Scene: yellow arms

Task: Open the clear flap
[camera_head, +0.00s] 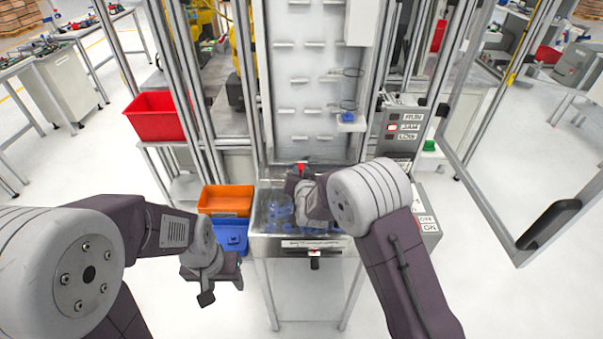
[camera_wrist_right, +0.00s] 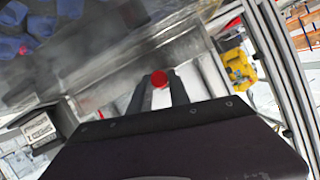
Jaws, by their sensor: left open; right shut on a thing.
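A clear flap (camera_head: 265,212) seems to cover the metal bin of blue parts; its outline is hard to make out and my right arm hides part of it. In the right wrist view, a see-through surface (camera_wrist_right: 105,62) lies beside the blue parts. My right gripper (camera_wrist_right: 160,82) is shut on a round red knob (camera_wrist_right: 160,78), which shows between its fingertips. In the head view the red knob (camera_head: 300,167) is near the bin's back edge, with the right gripper (camera_head: 302,176) at it. My left gripper (camera_head: 207,290) is open and empty, left of the bin.
Orange (camera_head: 225,200) and blue (camera_head: 231,235) bins stand left of the metal bin. A red bin (camera_head: 154,116) is farther left. A control box (camera_head: 403,130) with labels stands at right. A framed door (camera_head: 520,130) with a black handle hangs open at far right.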

